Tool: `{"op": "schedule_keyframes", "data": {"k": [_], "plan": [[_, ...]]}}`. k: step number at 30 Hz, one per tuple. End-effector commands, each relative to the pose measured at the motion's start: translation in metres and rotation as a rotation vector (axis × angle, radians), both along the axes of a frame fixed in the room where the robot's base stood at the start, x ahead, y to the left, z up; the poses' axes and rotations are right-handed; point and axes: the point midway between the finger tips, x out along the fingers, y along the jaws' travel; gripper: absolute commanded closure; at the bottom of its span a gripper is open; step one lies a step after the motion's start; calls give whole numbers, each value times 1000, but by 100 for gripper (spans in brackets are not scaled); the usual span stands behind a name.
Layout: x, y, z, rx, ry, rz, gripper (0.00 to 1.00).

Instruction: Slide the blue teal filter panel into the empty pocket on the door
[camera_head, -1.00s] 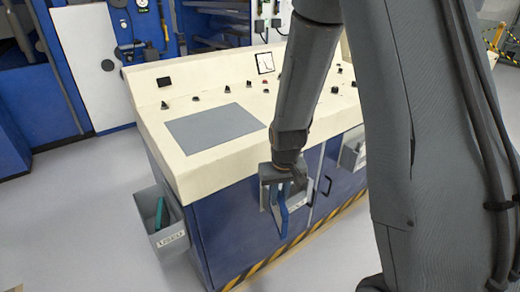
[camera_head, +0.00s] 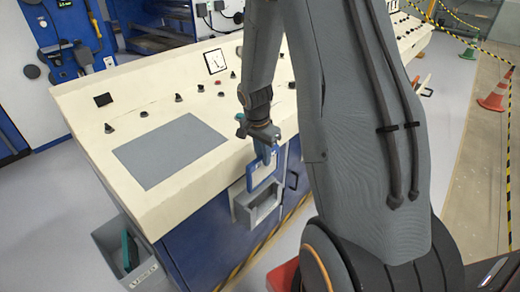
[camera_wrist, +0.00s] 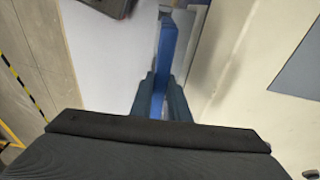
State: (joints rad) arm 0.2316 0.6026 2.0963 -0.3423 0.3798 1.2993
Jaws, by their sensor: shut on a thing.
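My gripper (camera_head: 265,150) is shut on a blue panel (camera_head: 264,178), a thin upright piece with a pale middle. The panel hangs below the fingers, in front of the console's blue door. A grey open-topped pocket (camera_head: 242,211) sits on that door, just below the panel; it looks empty. The panel's lower edge is close to the pocket's top, and I cannot tell whether it is inside. In the wrist view the blue panel (camera_wrist: 165,58) stands edge-on between my two fingers (camera_wrist: 161,98). A teal panel (camera_head: 130,252) stands in a grey bin at the lower left.
The grey bin (camera_head: 108,243) stands on the floor beside the console. The cream console top (camera_head: 90,120), with knobs and a grey plate (camera_head: 170,150), overhangs the door close to my gripper. My arm hides part of the console front.

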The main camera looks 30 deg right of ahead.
Motion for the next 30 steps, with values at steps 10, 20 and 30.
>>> {"op": "schedule_keyframes", "data": {"k": [10,20,30], "plan": [[-1,-4,-21,0,0,-12,100],[0,-3,-45,0,0,-7,100],[0,-2,-69,0,0,-6,100]]}}
